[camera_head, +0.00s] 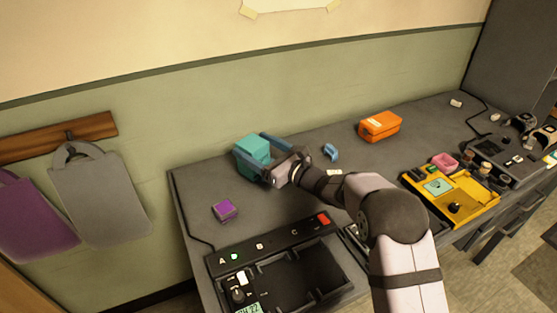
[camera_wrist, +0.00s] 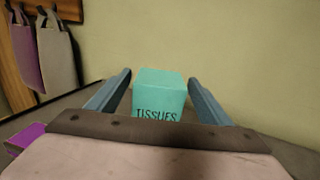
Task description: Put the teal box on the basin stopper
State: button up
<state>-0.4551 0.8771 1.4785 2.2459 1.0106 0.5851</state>
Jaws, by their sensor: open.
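The teal box (camera_head: 252,147) stands upright near the back left of the grey table. In the wrist view the teal box (camera_wrist: 159,92) reads "TISSUES" on its near side. My gripper (camera_head: 250,149) is open, with one finger on each side of the box. In the wrist view my gripper (camera_wrist: 160,78) shows gaps between both fingers and the box's sides. The box's lower part is hidden by my gripper. I cannot make out for certain which thing is the basin stopper.
A purple block (camera_head: 224,210) lies in front of the teal box. A small blue object (camera_head: 331,152) and an orange box (camera_head: 380,126) are to the right. A black lettered console (camera_head: 270,242) fills the front; a yellow tray (camera_head: 473,205) is right. Bags hang on the left wall.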

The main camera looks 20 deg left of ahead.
jog(key=b+v, duration=0.1)
jog(key=v, duration=0.9)
jog(key=shift+d, duration=0.35)
jog(key=shift+s, duration=0.1)
